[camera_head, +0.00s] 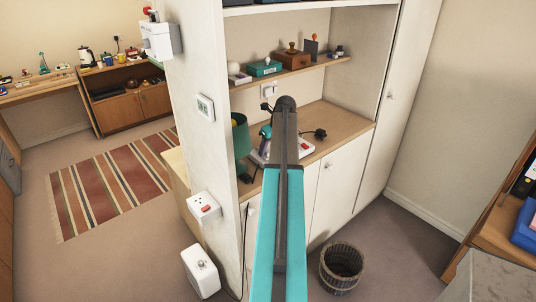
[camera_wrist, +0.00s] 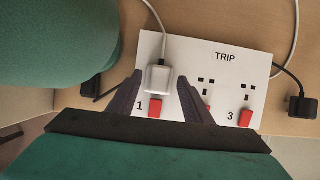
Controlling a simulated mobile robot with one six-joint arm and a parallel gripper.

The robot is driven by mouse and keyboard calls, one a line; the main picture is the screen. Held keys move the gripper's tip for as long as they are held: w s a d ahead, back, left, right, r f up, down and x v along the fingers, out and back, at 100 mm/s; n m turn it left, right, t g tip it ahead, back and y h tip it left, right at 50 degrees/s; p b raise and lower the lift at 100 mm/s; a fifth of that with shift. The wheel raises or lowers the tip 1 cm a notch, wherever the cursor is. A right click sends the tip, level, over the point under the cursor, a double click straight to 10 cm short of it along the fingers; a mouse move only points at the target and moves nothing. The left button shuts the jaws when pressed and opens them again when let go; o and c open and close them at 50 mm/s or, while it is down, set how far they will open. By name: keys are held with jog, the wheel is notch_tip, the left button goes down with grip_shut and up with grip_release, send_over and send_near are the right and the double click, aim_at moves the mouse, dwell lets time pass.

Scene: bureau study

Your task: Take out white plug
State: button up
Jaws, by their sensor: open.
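The white plug (camera_wrist: 158,78) sits over socket 1 of the white power strip (camera_wrist: 230,62) marked TRIP, with its white cord running up. My gripper (camera_wrist: 160,80) is open, one dark finger on each side of the plug; I cannot tell whether either finger touches it. Red switches show below sockets 1 and 3 and, partly covered by the right finger, between them. In the head view, the strip (camera_head: 306,145) lies on the wooden counter, partly behind my arm. The white plug is hidden there.
A green lampshade (camera_head: 240,135) stands left of my arm and fills the wrist view's upper left (camera_wrist: 55,40). A black plug (camera_wrist: 302,107) lies right of the strip, another black plug (camera_wrist: 91,88) left of it. A shelf (camera_head: 290,71) with boxes hangs above the counter (camera_head: 345,118).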

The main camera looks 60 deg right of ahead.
dwell(0.3)
grip_shut()
jog(key=shift+r, duration=0.2)
jog(key=shift+r+b, duration=0.85)
jog(key=shift+r, duration=0.6)
jog(key=s+a+r+b, duration=0.1)
jog(key=s+a+b, duration=0.1)
jog(key=s+a, duration=0.2)
jog(key=s+a+b, duration=0.2)
jog(key=s+a, duration=0.2)
jog(key=s, duration=0.5)
jog(key=shift+s+r, duration=0.35)
jog(key=shift+s, duration=0.05)
